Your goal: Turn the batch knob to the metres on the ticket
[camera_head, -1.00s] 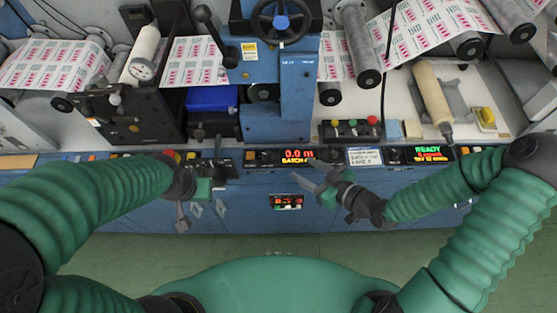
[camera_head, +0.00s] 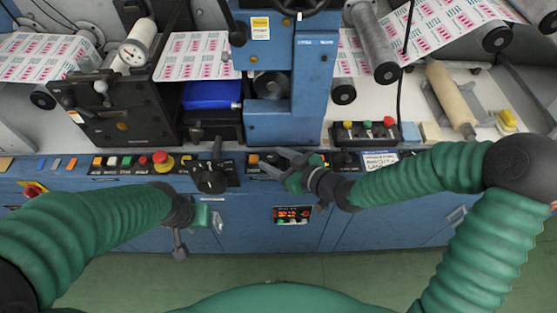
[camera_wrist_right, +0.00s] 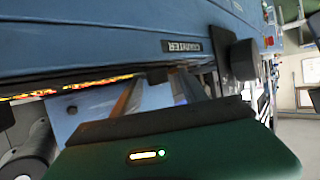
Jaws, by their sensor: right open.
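The long blue control panel (camera_head: 130,168) crosses the head view. A large black pointer knob (camera_head: 210,178) is on it, left of my right gripper. I cannot tell whether this is the batch knob. My right gripper (camera_head: 278,163) is open, with fingers pointing left in front of the batch display area, which it hides. In the wrist view, a black knob (camera_wrist_right: 240,60) stands beside a "COUNTER" label (camera_wrist_right: 185,46), apart from the fingers. The white ticket (camera_head: 380,160) is right of the gripper, partly hidden, its writing unreadable. My left gripper (camera_head: 181,240) hangs low before the panel, its jaws unclear.
A red emergency button (camera_head: 162,160) and several small buttons are on the panel's left part. A box of coloured buttons (camera_head: 365,132) stands behind the ticket. A small red display (camera_head: 293,214) is on the lower front. Green floor is clear in front.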

